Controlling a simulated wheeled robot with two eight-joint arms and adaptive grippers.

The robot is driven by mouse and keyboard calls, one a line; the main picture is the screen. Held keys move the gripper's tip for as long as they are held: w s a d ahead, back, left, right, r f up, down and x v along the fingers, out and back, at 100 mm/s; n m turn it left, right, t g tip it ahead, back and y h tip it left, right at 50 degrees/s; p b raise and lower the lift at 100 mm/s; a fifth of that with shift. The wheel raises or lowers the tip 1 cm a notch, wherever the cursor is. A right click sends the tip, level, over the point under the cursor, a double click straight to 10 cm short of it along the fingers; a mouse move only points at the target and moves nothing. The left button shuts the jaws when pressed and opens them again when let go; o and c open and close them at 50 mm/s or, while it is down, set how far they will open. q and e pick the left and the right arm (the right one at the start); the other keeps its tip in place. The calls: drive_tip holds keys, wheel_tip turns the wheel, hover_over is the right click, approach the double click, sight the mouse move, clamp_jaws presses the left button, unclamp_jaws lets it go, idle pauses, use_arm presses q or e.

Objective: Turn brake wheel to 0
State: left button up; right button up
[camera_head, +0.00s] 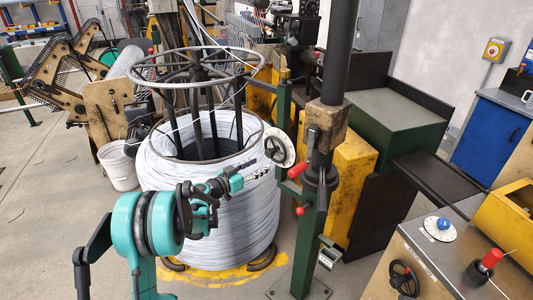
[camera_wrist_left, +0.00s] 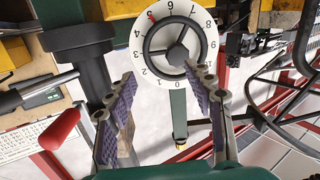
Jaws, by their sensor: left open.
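A red mark sits on the dial's upper left, by the 5. My left gripper (camera_head: 268,162) is just in front of the dial. In the left wrist view its open fingers (camera_wrist_left: 160,74) point at the wheel's lower part, with nothing between them. My right gripper is not in view.
A large wire coil (camera_head: 205,190) with a metal ring on top stands behind my left arm. A red-handled lever (camera_head: 298,170) is close right of the dial; a red grip (camera_wrist_left: 60,128) shows left of my fingers. A control bench (camera_head: 450,262) is at the lower right.

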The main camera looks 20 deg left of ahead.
sight(268, 155)
use_arm(q)
drive_tip(key=shift+t, duration=0.5)
drive_tip(key=w, duration=0.2)
drive_tip(key=w+b, duration=0.1)
drive_tip(key=w, duration=0.2)
drive_tip(key=w+d+f, duration=0.1)
drive_tip(key=w, duration=0.1)
drive_tip(key=shift+w+b, duration=0.15)
drive_tip(key=shift+b, duration=0.15)
drive_tip(key=shift+w+d+r, duration=0.1)
drive_tip(key=shift+w+d, duration=0.05)
drive_tip(key=shift+w, duration=0.3)
drive_tip(key=c, duration=1.2)
